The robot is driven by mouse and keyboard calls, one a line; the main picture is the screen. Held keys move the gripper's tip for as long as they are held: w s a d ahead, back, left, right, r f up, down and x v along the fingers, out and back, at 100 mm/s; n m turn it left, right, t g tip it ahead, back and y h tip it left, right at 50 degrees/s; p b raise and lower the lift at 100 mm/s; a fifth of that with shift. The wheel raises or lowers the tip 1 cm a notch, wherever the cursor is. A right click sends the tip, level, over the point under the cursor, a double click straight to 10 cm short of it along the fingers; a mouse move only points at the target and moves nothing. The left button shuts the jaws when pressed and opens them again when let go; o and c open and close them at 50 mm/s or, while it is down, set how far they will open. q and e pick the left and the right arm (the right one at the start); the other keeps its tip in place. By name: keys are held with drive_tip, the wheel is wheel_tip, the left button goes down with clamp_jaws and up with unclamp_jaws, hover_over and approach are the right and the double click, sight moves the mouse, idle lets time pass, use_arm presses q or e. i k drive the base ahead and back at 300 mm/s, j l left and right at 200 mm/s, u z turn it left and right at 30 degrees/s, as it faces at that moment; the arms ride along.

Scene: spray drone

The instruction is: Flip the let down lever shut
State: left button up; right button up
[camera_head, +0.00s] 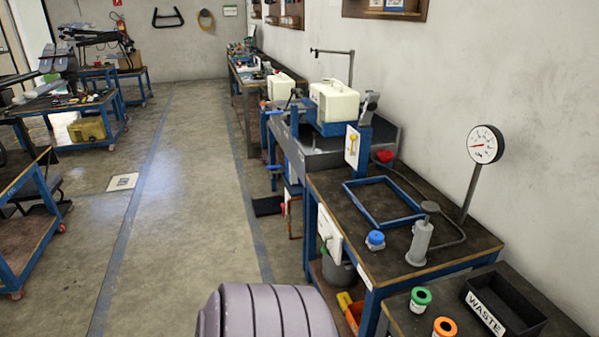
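I cannot tell for certain which part is the let down lever. A white plate with a yellow shape on it (352,146) stands at the far end of the near bench. A red knob or handle (385,156) sits just right of it, near a thin dark hose. A smaller red part (282,209) shows lower down, left of the benches. A round white gauge (485,144) with a red needle stands on a post, and a grey cylinder (419,243) stands on the bench before it. Neither of my grippers is in view.
The near bench (400,262) holds an empty blue frame (383,202) and a blue-capped jar (375,240). A black WASTE tray (505,304) and green (420,299) and orange (445,328) rings are at front right. Open floor (190,190) lies left of the benches.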

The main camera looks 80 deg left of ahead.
sight(324, 250)
drive_tip(key=u, duration=2.2)
